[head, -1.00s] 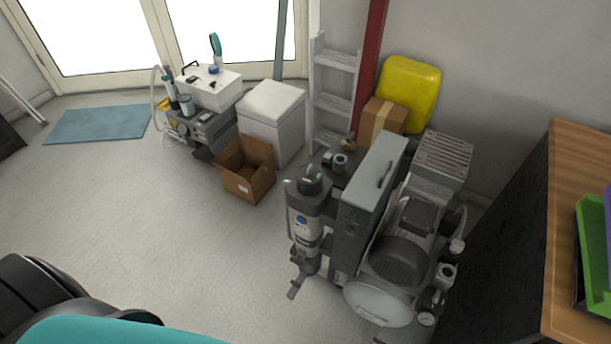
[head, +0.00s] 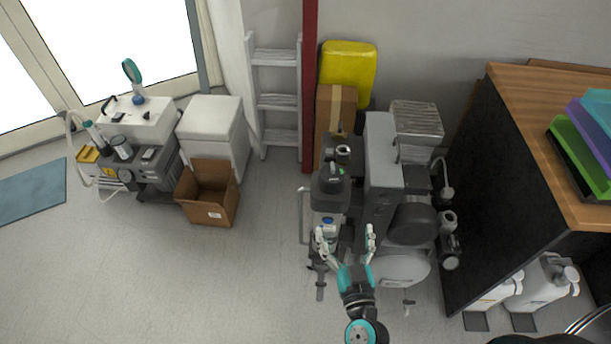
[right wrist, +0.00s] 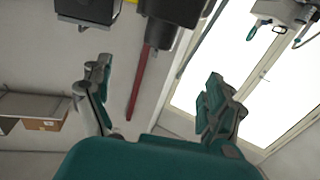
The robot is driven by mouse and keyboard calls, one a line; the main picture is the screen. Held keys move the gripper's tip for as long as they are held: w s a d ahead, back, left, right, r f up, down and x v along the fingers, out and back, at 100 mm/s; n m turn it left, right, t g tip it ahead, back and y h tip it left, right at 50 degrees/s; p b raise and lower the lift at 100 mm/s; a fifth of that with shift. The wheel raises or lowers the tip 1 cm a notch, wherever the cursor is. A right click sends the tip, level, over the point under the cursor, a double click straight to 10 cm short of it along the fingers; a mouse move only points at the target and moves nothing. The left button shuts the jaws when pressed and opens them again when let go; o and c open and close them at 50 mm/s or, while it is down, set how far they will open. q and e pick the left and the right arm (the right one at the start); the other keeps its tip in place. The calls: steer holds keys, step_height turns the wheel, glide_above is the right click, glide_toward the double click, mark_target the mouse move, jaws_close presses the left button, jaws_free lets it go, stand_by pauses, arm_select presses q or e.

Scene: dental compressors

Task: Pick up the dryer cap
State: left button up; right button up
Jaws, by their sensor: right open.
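The dryer cap (head: 328,180) is a dark cap with a small green mark, on top of the upright grey dryer cylinder (head: 328,222) at the left of the compressor. My right gripper (head: 345,236) is open and empty in front of the compressor, nearer to me than the cap. Its fingers are spread and overlap part of the dryer in the head view. In the right wrist view its open fingers (right wrist: 157,88) have nothing between them. I cannot clearly identify the cap there. My left gripper is not in view.
The grey compressor cabinet (head: 382,170) and motor (head: 412,222) stand right of the dryer. A wooden-topped cabinet (head: 520,95) is at right. An open cardboard box (head: 208,195) stands on the floor at left. The floor at lower left is clear.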

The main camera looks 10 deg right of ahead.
glide_toward(334, 183)
steer(key=w, duration=0.6)
steer(key=shift+w+d+f+p, duration=0.15)
steer(key=shift+w+d+p, duration=0.1)
steer(key=shift+d+p, duration=0.1)
steer(key=shift+w, duration=0.45)
steer(key=w, duration=0.4)
steer(key=shift+w+d, duration=0.15)
steer(key=shift+w, duration=0.35)
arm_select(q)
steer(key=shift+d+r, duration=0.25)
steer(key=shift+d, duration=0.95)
arm_select(e)
steer(key=shift+s, duration=0.1)
steer(key=shift+c, duration=0.5)
steer(key=c, duration=1.1)
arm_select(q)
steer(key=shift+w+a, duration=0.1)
arm_select(e)
steer(key=shift+c, duration=0.7)
